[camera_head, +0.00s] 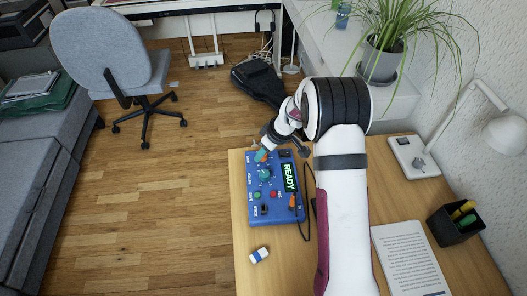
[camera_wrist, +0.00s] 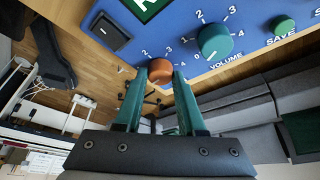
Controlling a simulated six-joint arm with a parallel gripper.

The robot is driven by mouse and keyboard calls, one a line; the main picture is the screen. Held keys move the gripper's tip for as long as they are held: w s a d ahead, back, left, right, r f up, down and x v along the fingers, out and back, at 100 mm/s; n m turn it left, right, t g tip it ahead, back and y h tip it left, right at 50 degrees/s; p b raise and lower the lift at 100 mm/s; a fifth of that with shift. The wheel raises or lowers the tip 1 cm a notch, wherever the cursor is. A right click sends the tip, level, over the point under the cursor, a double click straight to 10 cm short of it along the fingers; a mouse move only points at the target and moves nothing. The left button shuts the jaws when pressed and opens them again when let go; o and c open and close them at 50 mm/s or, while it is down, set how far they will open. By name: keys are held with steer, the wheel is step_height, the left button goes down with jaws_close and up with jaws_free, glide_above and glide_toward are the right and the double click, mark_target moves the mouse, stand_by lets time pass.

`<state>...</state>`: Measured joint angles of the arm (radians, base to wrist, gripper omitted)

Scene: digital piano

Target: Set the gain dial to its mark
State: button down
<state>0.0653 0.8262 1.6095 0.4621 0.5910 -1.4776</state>
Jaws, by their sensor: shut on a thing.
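The blue control box (camera_head: 279,214) lies at the table's left edge in the head view, with a lit READY screen (camera_head: 289,177). My gripper (camera_head: 262,155) reaches down to its far end. In the wrist view my green fingers (camera_wrist: 158,78) are shut on an orange dial (camera_wrist: 160,70), one on each side. The scale around it shows 2, 3 and 4; its name label is not readable there. The dial's pointer and any target mark cannot be made out. The teal volume dial (camera_wrist: 214,40) sits beside it, apart from the fingers; it also shows in the head view (camera_head: 264,174).
The box also carries a green save button (camera_wrist: 284,25), a red button (camera_head: 273,194) and a black switch (camera_wrist: 110,32). An orange plug (camera_head: 292,202) with a black cable is at its right. An eraser (camera_head: 259,255), a printed page (camera_head: 410,258) and a pen holder (camera_head: 456,222) stand nearby.

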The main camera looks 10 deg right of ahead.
steer(key=shift+w+d+n+g+y, duration=0.15)
steer(key=shift+n+g, duration=0.25)
steer(key=shift+n, duration=0.7)
steer(key=shift+s+a+n+g+y, duration=0.1)
steer(key=shift+n+g+y, duration=0.25)
steer(key=shift+n, duration=0.75)
steer(key=c, duration=0.5)
jaws_free()
steer(key=v, duration=1.5)
steer(key=shift+r, duration=0.35)
steer(key=shift+d, duration=0.1)
